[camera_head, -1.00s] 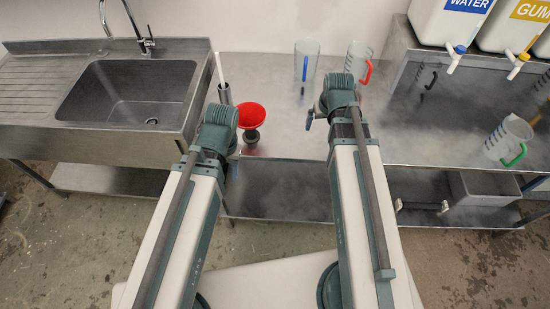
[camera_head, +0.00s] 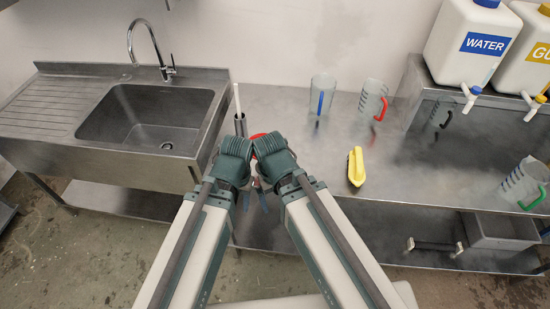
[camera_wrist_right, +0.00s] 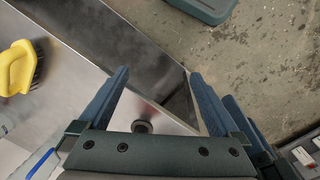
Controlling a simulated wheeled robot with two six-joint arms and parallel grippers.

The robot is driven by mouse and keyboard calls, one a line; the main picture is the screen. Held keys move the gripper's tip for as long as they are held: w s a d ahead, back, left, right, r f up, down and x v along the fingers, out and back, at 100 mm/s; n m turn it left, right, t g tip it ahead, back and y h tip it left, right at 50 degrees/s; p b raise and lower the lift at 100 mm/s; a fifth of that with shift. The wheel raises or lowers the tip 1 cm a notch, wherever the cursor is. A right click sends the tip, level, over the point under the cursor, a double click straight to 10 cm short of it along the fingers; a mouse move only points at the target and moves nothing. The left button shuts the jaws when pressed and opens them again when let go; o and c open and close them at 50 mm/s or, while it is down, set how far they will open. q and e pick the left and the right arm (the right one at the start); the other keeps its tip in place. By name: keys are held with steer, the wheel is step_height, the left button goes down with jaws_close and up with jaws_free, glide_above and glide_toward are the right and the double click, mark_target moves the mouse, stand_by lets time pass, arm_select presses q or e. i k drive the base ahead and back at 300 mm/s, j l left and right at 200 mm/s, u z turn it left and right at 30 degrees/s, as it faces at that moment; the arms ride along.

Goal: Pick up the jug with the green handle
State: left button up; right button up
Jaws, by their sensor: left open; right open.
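The jug with the green handle (camera_head: 520,183) is a clear measuring jug at the right edge of the steel table in the head view. Its green handle faces the front right. My left gripper (camera_head: 246,200) and right gripper (camera_head: 263,198) are close together at the table's front edge, left of centre and far from this jug. In the right wrist view my right gripper (camera_wrist_right: 162,90) has its blue fingers spread, with nothing between them. The left gripper's small fingers in the head view hold nothing visible.
Jugs with blue (camera_head: 322,94), red (camera_head: 372,100) and black (camera_head: 440,113) handles stand further back. A yellow brush (camera_head: 357,166) lies mid-table. A red funnel (camera_head: 258,136) is partly hidden behind my grippers. A water canister (camera_head: 472,42) stands on the raised shelf. A sink (camera_head: 147,115) is left.

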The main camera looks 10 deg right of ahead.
mark_target(531, 175)
steer(key=z, duration=2.2)
